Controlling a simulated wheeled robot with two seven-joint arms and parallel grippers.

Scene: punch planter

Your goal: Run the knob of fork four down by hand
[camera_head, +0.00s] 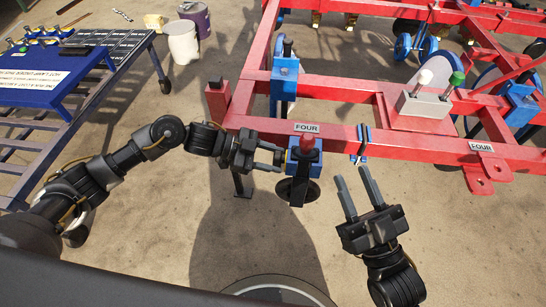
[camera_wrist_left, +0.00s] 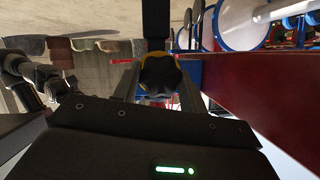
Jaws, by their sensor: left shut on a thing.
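My left gripper (camera_head: 279,158) reaches the block's left side. In the left wrist view, a dark lobed knob (camera_wrist_left: 160,75) with a yellow edge sits between the fingers of my left gripper (camera_wrist_left: 154,88), which is shut on it. The knob is mostly hidden in the head view. My right gripper (camera_head: 351,174) is open and empty, below the beam and right of the block.
A blue clamp (camera_head: 360,145) hangs on the red beam (camera_head: 400,144) near my right fingertips. A grey box (camera_head: 424,104) with white and green knobs sits on the frame. A blue bench (camera_head: 55,82) and white bucket (camera_head: 182,43) stand at left.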

